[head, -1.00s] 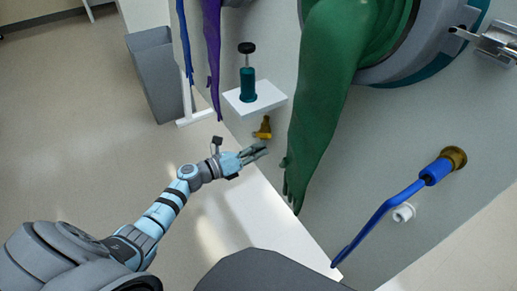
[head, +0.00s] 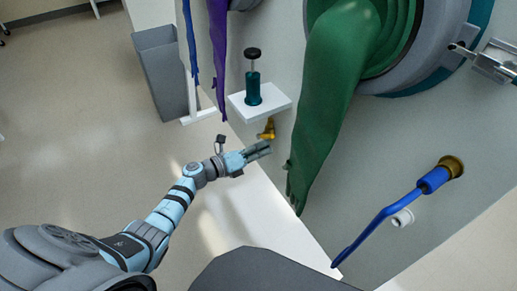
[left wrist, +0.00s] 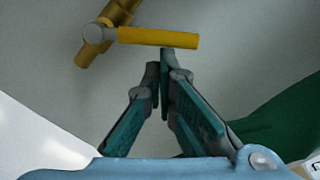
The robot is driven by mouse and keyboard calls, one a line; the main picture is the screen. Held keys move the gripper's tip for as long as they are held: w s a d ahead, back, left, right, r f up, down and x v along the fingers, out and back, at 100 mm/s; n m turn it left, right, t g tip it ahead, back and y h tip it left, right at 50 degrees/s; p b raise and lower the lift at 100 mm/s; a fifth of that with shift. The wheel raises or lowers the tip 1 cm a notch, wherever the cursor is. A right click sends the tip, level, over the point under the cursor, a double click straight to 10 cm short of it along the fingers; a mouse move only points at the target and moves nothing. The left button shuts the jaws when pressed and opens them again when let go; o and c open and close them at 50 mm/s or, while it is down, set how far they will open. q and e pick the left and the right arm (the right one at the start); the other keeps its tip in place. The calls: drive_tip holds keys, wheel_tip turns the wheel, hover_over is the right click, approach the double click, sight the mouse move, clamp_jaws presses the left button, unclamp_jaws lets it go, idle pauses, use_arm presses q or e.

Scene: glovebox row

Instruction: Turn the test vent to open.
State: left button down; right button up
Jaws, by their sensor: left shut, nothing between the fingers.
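A small brass valve (head: 270,124) sits low on the grey glovebox wall, below a white shelf. In the left wrist view, its brass body (left wrist: 115,14) is at the top, with a yellow lever (left wrist: 158,38) pointing right across the picture. My left gripper (head: 264,149) is shut and empty, just below the valve in the head view. In the left wrist view, its fingertips (left wrist: 166,62) meet close below the lever; whether they touch it I cannot tell. A larger brass valve (head: 451,165) with a long blue lever (head: 385,215) is on the wall at right. My right gripper is not in view.
A green glove (head: 325,100) hangs from its port just right of the small valve. The white shelf (head: 277,105) carries a teal plunger device (head: 253,90) above it. A white nozzle (head: 402,218) stands near the blue lever. Floor at left is free.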

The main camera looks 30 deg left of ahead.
sight(267, 135)
use_arm(q)
drive_tip(key=r+n+p, duration=0.2)
drive_tip(key=w+a+r+n+p, duration=0.1)
drive_tip(key=p, duration=0.1)
drive_tip(key=shift+w+a+r+n, duration=0.1)
drive_tip(key=shift+n, duration=0.3)
drive_tip(key=shift+w+a+r, duration=0.5)
drive_tip(key=shift+a, duration=0.15)
drive_tip(key=shift+r, duration=0.1)
